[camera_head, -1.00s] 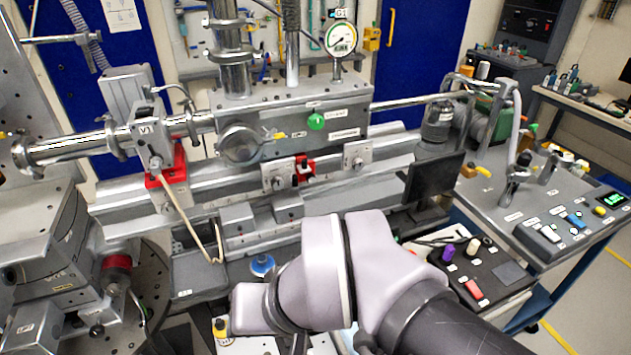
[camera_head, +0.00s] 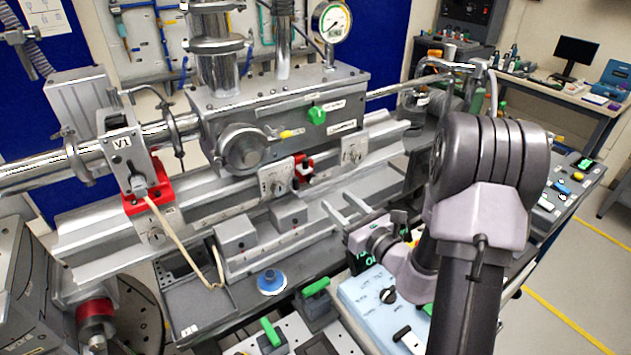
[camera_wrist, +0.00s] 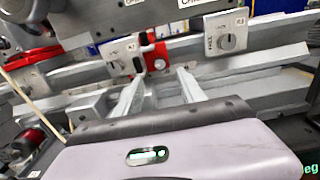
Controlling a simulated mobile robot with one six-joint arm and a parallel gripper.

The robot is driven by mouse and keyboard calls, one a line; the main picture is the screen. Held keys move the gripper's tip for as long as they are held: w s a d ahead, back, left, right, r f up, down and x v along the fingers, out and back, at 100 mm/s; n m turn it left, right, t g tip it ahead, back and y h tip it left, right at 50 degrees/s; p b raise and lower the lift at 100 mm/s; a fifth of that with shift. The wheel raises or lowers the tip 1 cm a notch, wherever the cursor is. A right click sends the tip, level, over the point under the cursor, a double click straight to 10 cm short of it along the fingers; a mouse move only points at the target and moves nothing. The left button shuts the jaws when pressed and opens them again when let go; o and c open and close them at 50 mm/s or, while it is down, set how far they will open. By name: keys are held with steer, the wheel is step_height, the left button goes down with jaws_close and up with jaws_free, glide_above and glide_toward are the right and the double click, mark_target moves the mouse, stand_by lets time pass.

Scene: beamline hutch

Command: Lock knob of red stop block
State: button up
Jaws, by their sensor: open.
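The red stop block (camera_head: 303,169) sits on the front of the grey rail, between two pale plates with round knobs. It also shows in the wrist view (camera_wrist: 159,55), with dark parts on its front. I cannot tell clearly which part is its lock knob. My gripper (camera_head: 340,200) is open and empty, its two pale fingers pointing toward the rail, below and right of the block. In the wrist view, the fingers (camera_wrist: 158,88) point up toward the block, which shows just above the gap between them. They look apart from it.
The left knob plate (camera_head: 275,181) and right knob plate (camera_head: 352,151) flank the block. Grey blocks (camera_head: 289,213) stand on the lower ledge. A second red part (camera_head: 148,195) sits under the V1 valve.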

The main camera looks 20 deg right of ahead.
mark_target(314, 180)
steer(key=w, duration=0.3)
steer(key=w+a, duration=0.1)
steer(key=w, duration=0.3)
steer(key=w+a+b, duration=0.1)
steer(key=w, duration=0.2)
steer(key=shift+w, duration=0.35)
jaws_close()
